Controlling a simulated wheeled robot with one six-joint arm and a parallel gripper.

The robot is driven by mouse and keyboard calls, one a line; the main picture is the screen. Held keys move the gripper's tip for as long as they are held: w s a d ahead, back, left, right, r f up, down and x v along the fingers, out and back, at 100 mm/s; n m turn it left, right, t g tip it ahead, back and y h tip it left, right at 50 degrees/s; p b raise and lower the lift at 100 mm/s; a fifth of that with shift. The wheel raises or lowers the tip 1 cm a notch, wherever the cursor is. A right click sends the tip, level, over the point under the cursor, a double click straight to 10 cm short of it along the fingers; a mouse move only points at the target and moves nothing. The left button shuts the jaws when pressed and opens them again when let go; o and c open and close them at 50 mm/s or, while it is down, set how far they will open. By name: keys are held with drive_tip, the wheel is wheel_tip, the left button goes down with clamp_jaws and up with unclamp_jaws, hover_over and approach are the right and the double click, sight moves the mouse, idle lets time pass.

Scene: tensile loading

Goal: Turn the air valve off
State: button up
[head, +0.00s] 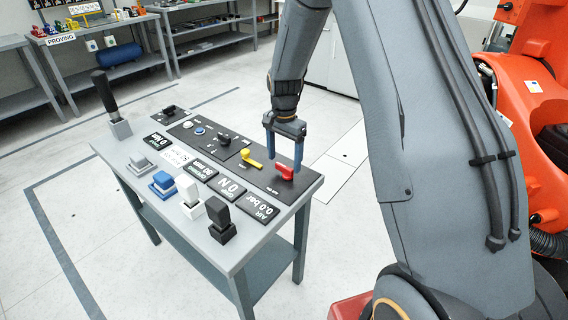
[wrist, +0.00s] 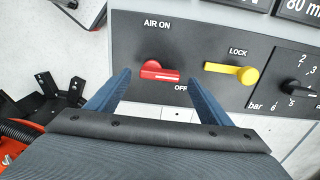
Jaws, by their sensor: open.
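The air valve is a red lever handle (head: 285,172) on the black panel at the near right end of the bench. In the wrist view the red handle (wrist: 158,72) lies nearly level, its narrow end to the right. "AIR ON" is printed above it and "OFF" at its lower right. My gripper (head: 283,162) points down at the valve and is open. In the wrist view my fingertips (wrist: 159,77) stand on either side of the handle, with nothing held. I cannot tell whether either finger touches it.
A yellow LOCK lever (wrist: 232,72) sits right of the valve, with a numbered bar dial (wrist: 296,86) beyond. The bench (head: 222,250) also carries several display plates, including one reading "AIR 0.0 bar" (head: 259,208), small blocks and a black upright handle (head: 104,92). An orange robot (head: 530,100) stands at right.

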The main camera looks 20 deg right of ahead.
sight(285, 167)
wheel_tip(285, 167, up, 5)
drive_tip(key=shift+r+b, duration=0.2)
drive_tip(key=shift+b, duration=0.25)
drive_tip(key=shift+r, duration=0.1)
drive_tip(key=shift+s+r, duration=0.1)
drive_tip(key=shift+s, duration=0.25)
drive_tip(key=s+r+n, duration=0.3)
drive_tip(key=s+n, duration=0.8)
drive_tip(key=s, duration=1.5)
drive_tip(key=shift+s+a+r+t, duration=0.2)
drive_tip(key=shift+s+a+t, duration=0.05)
drive_tip(key=shift+t, duration=0.05)
